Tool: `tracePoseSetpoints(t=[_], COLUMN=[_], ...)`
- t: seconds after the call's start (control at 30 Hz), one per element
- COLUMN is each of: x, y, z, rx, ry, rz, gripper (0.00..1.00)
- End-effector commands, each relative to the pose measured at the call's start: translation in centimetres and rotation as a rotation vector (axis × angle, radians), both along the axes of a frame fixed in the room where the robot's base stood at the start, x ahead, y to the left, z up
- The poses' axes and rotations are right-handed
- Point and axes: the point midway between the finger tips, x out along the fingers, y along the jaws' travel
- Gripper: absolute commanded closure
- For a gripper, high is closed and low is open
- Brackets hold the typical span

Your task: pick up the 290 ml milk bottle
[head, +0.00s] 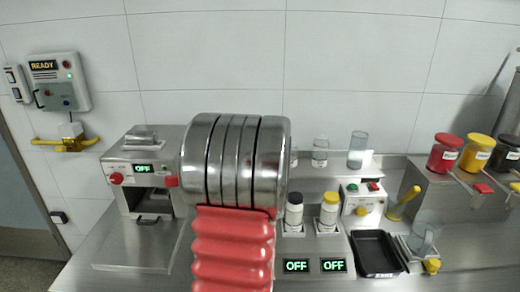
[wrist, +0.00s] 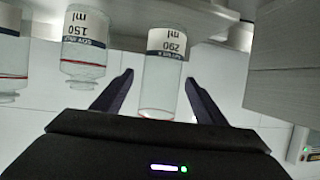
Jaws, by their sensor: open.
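The 290 ml milk bottle (wrist: 163,85) is clear, with a white label and a thin red line. In the wrist view, which shows it upside down, it appears between the two fingers of my gripper (wrist: 159,80). The fingers are open, with a visible gap on each side. I cannot tell how deep the bottle sits between them. In the head view my large metal and red arm covers the middle, hiding my gripper. I cannot pick out the 290 ml bottle there.
A 150 ml bottle (wrist: 84,45) is beside it in the wrist view, with another bottle (wrist: 12,55) further left. A grey block (wrist: 285,65) is at the right. In the head view, clear vessels (head: 320,152) stand on the back ledge.

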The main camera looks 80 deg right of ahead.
Motion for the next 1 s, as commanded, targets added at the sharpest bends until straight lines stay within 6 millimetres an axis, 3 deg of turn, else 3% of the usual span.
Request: tracePoseSetpoints(t=[0.43, 0.8, 1.0], x=[0.1, 1.4, 1.7], y=[-0.5, -3.7, -4.5], z=[-0.3, -1.8, -2.1], rx=[0.001, 0.0, 0.0], ry=[0.0, -0.001, -0.001], rz=[0.0, 0.0, -0.001], gripper=[0.34, 0.34, 0.34])
